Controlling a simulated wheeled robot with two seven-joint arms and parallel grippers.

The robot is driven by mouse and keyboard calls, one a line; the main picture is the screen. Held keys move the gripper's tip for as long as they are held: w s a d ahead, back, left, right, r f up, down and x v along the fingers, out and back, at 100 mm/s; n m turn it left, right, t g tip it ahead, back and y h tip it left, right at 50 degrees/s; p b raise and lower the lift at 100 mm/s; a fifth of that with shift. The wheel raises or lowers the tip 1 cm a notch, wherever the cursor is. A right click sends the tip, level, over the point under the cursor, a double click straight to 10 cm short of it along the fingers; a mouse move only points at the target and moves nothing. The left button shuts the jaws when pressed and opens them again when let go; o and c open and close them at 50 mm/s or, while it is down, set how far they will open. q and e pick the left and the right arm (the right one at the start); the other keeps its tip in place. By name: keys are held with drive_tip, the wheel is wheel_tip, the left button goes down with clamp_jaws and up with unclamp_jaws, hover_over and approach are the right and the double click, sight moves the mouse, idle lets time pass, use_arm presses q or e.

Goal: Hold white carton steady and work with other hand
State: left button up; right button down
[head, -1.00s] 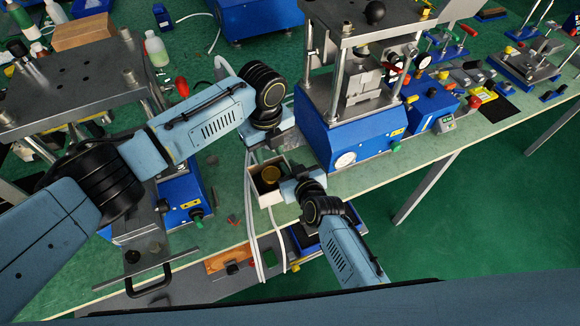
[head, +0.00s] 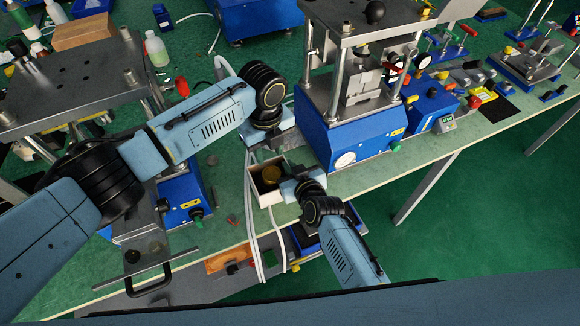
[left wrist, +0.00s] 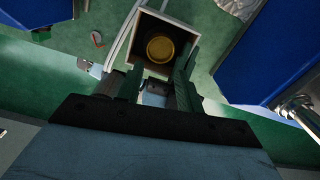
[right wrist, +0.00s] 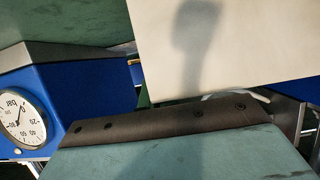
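The white carton (head: 267,194) stands open at the top near the front edge of the bench, in front of the blue press. A round gold-coloured piece (left wrist: 161,48) lies inside it. My left gripper (left wrist: 160,73) is at the carton's open top, its two fingers apart with nothing seen between them. Whether they touch the carton walls I cannot tell. My right gripper (head: 286,188) is at the carton's right side. In the right wrist view a large plain carton face (right wrist: 230,45) fills the upper right with a shadow on it; the right fingertips are hidden.
The blue press (head: 350,135) with a dial gauge stands close to the right of the carton. Another press (head: 75,90) stands to the left. White hoses (head: 251,225) run down beside the carton. Fixtures and a blue tray (head: 305,240) sit below the bench edge.

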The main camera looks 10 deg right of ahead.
sight(271, 175)
use_arm(q)
drive_tip(key=o, duration=0.4)
drive_tip(key=shift+r, duration=0.15)
drive_tip(key=shift+c, duration=0.2)
drive_tip(key=shift+o, duration=0.2)
wheel_tip(271, 175, up, 3)
drive_tip(key=n, duration=0.4)
drive_tip(key=shift+w, duration=0.1)
wheel_tip(271, 175, down, 12)
drive_tip(key=shift+r, duration=0.15)
drive_tip(key=c, duration=0.9)
drive_tip(key=o, duration=0.5)
drive_tip(key=shift+r, duration=0.1)
drive_tip(key=c, duration=0.3)
